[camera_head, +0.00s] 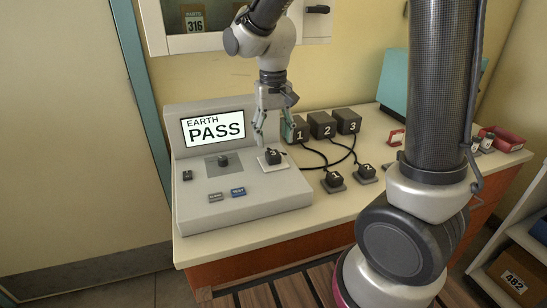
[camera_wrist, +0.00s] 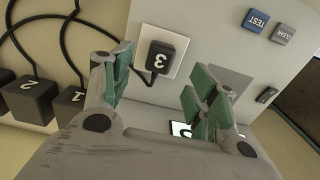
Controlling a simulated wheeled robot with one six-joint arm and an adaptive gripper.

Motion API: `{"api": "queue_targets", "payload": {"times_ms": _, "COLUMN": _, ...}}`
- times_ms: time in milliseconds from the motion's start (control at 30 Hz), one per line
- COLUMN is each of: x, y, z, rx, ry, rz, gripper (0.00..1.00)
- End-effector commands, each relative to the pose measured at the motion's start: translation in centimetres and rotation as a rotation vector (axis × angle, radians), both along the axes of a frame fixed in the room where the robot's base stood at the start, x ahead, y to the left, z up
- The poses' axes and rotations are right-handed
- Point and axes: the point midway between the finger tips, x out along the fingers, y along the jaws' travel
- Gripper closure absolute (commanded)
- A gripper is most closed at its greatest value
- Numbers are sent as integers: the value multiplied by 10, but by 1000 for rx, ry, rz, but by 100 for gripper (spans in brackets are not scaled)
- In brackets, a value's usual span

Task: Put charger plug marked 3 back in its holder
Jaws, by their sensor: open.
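The black plug marked 3 (camera_head: 272,156) sits on a white square socket plate (camera_head: 264,165) on the tester's sloped top. It also shows in the wrist view (camera_wrist: 160,58), with its cable leading off beside it. My gripper (camera_head: 271,133) is open just above the plug, its green-padded fingers apart. In the wrist view the fingers (camera_wrist: 160,80) stand to either side of the plug and do not appear to grip it. Plugs 1 (camera_head: 334,179) and 2 (camera_head: 366,171) sit on small dark holders on the bench. I cannot make out an empty holder for plug 3; my arm column may hide it.
The tester (camera_head: 240,205) has a screen (camera_head: 213,128) reading EARTH PASS. Charger boxes 1 (camera_head: 297,130), 2 (camera_head: 322,125) and 3 (camera_head: 348,121) stand behind, with black cables looping across the bench. A red tray (camera_head: 503,140) and teal case (camera_head: 394,80) are at right.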

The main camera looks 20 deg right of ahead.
Motion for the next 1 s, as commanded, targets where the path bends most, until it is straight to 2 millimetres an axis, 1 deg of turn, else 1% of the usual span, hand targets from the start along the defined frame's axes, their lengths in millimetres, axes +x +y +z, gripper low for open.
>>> {"api": "queue_targets", "payload": {"times_ms": 33, "x": 0, "y": 0, "z": -8, "rx": -1, "ry": 3, "rz": 0, "gripper": 41}}
{"api": "queue_targets", "payload": {"times_ms": 200, "x": -1, "y": 0, "z": -32, "rx": -1, "ry": 3, "rz": 0, "gripper": 41}}
{"api": "queue_targets", "payload": {"times_ms": 400, "x": 0, "y": 0, "z": -52, "rx": -1, "ry": 2, "rz": 0, "gripper": 41}}
{"api": "queue_targets", "payload": {"times_ms": 600, "x": 0, "y": 0, "z": -59, "rx": 1, "ry": -1, "rz": 0, "gripper": 41}}
{"api": "queue_targets", "payload": {"times_ms": 1000, "x": 0, "y": 0, "z": -60, "rx": 1, "ry": -1, "rz": 0, "gripper": 41}}
